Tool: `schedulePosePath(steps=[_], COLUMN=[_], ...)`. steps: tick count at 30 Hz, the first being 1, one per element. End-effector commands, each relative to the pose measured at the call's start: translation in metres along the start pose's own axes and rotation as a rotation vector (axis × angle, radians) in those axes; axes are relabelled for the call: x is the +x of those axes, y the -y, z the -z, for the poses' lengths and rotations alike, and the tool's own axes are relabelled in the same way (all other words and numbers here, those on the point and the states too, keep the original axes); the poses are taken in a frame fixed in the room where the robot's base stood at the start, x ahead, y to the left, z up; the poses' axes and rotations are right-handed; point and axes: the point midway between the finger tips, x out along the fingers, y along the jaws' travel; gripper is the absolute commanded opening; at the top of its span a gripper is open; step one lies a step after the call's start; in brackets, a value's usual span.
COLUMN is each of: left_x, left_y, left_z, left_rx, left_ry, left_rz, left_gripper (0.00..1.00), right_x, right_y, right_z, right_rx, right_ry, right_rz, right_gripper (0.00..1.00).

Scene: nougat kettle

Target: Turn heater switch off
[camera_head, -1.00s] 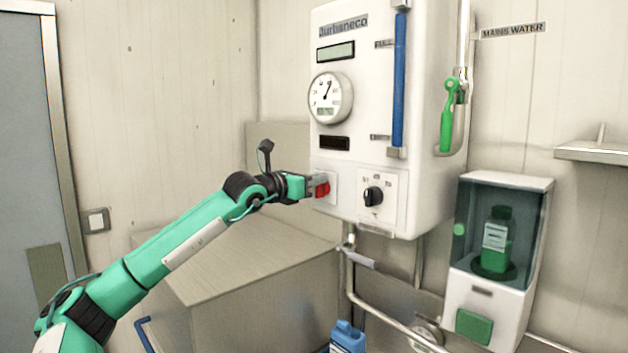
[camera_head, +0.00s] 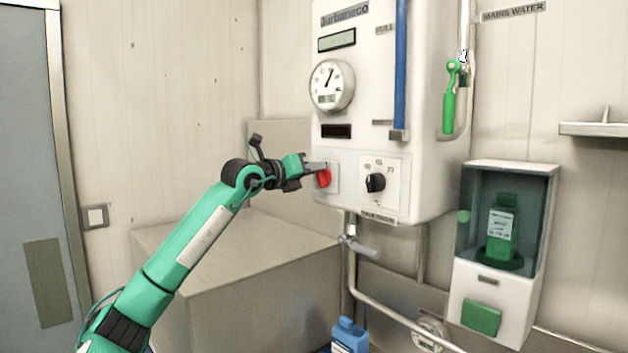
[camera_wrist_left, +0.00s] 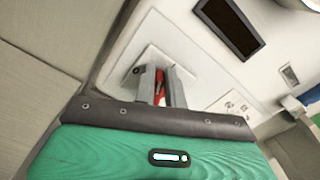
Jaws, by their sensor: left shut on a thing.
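The heater is a white wall unit (camera_head: 362,120) with a dial gauge and a blue tube. Its red switch (camera_head: 324,177) sits on a white plate at the lower left of its front. My left gripper (camera_head: 316,167) reaches it from the left and is shut on the red switch. In the left wrist view the two grey fingers (camera_wrist_left: 160,86) stand on either side of the red switch (camera_wrist_left: 160,84), which is mostly hidden between them. My right gripper is not in view.
A black knob (camera_head: 375,183) is on a plate right of the red switch. A grey box (camera_head: 250,270) stands below my left arm. A pipe with a valve lever (camera_head: 360,246) runs under the heater. A dispenser (camera_head: 500,250) hangs at the right.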

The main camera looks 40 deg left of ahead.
Motion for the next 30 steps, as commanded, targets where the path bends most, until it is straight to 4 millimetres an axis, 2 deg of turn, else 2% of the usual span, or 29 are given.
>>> schedulePosePath(steps=[1, 9, 30], left_x=[0.001, 0.0, 0.001], left_y=[-0.002, -0.009, -0.02], left_z=[0.004, 0.004, 0.011], left_rx=[-0.047, -0.302, -0.922], left_ry=[0.0, 0.0, -0.001], left_rz=[0.002, 0.0, -0.001], left_gripper=[0.0, 0.0, 0.0], right_x=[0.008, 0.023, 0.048], right_y=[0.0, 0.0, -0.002], right_z=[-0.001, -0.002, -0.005], right_rx=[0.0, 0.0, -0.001], right_ry=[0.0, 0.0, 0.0], right_rz=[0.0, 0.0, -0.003], right_gripper=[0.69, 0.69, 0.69])
